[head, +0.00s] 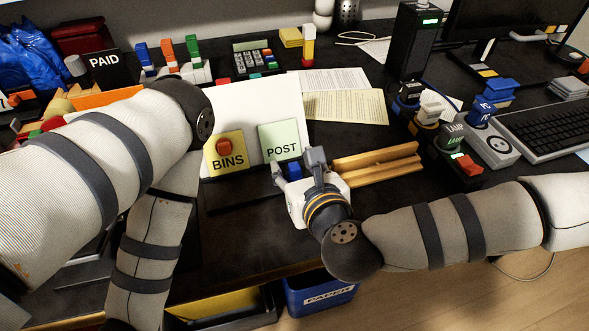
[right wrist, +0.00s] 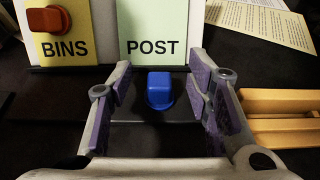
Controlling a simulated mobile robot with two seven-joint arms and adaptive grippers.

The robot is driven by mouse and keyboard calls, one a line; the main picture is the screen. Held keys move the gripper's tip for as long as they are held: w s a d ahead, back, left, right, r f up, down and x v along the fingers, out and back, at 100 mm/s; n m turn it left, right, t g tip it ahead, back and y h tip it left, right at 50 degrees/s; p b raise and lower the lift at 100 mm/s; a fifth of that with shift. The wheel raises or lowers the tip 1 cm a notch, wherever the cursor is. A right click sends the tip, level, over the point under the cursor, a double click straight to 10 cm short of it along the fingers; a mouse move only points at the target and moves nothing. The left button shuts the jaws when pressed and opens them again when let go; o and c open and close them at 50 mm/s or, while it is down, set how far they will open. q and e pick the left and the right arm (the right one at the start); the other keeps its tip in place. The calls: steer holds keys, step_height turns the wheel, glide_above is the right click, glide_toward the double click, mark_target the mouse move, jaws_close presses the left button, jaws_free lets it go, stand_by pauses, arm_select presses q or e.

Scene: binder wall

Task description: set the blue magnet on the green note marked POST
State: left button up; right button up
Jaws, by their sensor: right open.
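The green note marked POST (head: 281,141) is on the white board, and it also shows in the right wrist view (right wrist: 153,30). The blue magnet (right wrist: 160,92) is below and in front of the note, over the dark ledge; it also shows in the head view (head: 294,171). Whether it rests on the ledge is hard to tell. My right gripper (right wrist: 160,88) is open, with its fingers on either side of the magnet and gaps on both sides. It also shows in the head view (head: 297,166). My left gripper is not in view.
A yellow note marked BINS (head: 226,160) with a red magnet (head: 224,148) is left of the green note. Wooden rails (head: 377,168) lie close to the right of my right gripper. A blue PAPER bin (head: 318,295) stands below the desk edge.

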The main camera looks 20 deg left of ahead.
steer(key=shift+w+a+f, duration=0.2)
steer(key=shift+w, duration=0.05)
steer(key=c, duration=1)
